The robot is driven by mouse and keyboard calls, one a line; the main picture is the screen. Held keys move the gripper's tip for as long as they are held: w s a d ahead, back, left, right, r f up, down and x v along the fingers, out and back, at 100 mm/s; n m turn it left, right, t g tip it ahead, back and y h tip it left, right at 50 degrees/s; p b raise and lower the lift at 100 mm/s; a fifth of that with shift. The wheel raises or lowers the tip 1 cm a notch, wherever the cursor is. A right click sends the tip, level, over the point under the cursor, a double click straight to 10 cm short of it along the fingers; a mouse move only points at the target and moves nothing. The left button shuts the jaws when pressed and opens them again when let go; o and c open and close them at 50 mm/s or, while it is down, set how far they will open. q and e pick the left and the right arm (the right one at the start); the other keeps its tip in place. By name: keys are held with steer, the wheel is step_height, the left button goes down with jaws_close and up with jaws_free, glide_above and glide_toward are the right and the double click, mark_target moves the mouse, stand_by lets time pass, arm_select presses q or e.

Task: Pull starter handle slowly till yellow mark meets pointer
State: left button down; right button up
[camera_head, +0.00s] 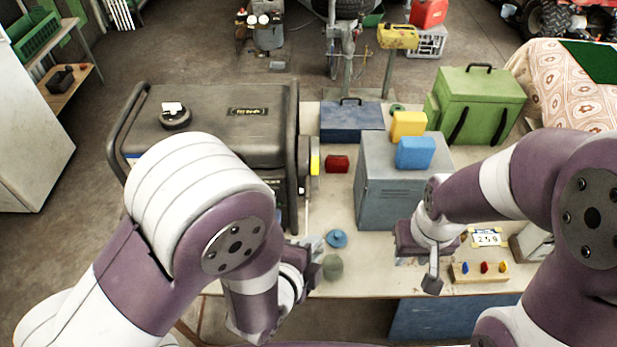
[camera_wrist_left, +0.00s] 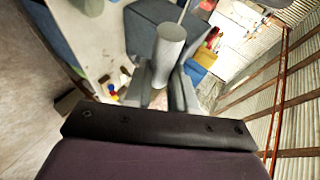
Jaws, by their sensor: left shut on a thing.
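The black generator (camera_head: 215,115) stands at the left of the bench, with a wheel on its right side. A yellow mark (camera_head: 314,164) shows on that wheel's rim. I cannot clearly make out the pointer. A thin pale cord (camera_head: 307,205) runs from the wheel towards my left gripper (camera_head: 312,262). In the left wrist view, the left gripper (camera_wrist_left: 166,92) is shut on a grey cylindrical handle (camera_wrist_left: 170,52), which sticks out past its fingers. My right gripper (camera_head: 432,272) hangs over the right part of the bench; its finger gap is not clear.
A red block (camera_head: 337,163) lies right of the wheel. A blue round item (camera_head: 337,238) and a grey-green one (camera_head: 332,267) lie close to my left gripper. A grey cabinet (camera_head: 375,190) and a small peg board (camera_head: 479,273) stand further right.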

arm_select(q)
steer(key=shift+s+r+p, duration=0.3)
steer(key=shift+s+p, duration=0.1)
steer(key=shift+s, duration=0.55)
steer(key=shift+s+r+p, duration=0.3)
steer(key=shift+s+p, duration=0.05)
steer(key=shift+s, duration=0.6)
steer(key=shift+s+r, duration=0.1)
steer(key=shift+s, duration=0.25)
steer(key=w+f+b, duration=0.2)
steer(key=w+f, duration=0.1)
steer(key=w, duration=0.5)
steer(key=w+f+b, duration=0.3)
steer(key=w, duration=0.5)
steer(key=shift+w+f, duration=0.15)
steer(key=shift+w, duration=0.1)
steer(key=c, duration=0.9)
jaws_free()
steer(key=shift+o, duration=0.2)
